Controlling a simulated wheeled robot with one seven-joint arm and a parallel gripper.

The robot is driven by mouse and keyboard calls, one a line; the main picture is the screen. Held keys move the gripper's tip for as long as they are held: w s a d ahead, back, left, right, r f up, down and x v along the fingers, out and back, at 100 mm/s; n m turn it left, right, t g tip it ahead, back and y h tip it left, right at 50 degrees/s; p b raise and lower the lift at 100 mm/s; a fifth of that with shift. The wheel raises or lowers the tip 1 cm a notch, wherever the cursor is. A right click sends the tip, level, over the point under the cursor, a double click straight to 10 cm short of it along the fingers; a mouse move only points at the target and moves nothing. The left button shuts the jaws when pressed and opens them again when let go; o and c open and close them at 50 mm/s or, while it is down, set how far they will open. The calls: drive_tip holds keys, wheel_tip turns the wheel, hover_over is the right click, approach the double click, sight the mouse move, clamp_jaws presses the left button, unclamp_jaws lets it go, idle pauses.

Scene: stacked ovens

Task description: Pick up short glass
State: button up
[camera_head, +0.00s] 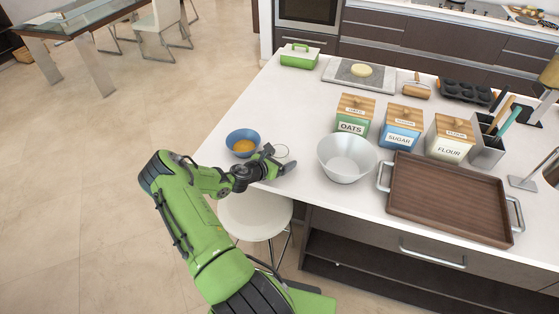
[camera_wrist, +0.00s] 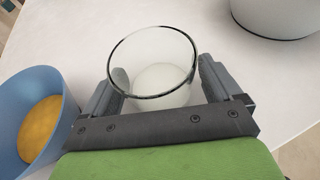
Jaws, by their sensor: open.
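The short glass (camera_wrist: 153,58) is clear, with a dark rim, and stands upright on the white counter. In the head view it is a faint outline (camera_head: 281,150) just beyond my gripper (camera_head: 279,160). In the wrist view my gripper (camera_wrist: 162,88) is open, with one finger on each side of the glass. The glass sits between the fingers. I cannot tell whether either finger touches it.
A blue bowl (camera_head: 232,139) with orange contents stands close on the left. A large metal bowl (camera_head: 346,170) stands to the right. Beyond are canisters, and a brown tray (camera_head: 450,190) lies farther right. A white stool (camera_head: 254,216) is below the counter edge.

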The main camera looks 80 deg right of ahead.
drive_tip(key=shift+a, duration=0.1)
drive_tip(key=shift+c, duration=1.1)
drive_tip(key=c, duration=1)
drive_tip(key=shift+r, duration=0.1)
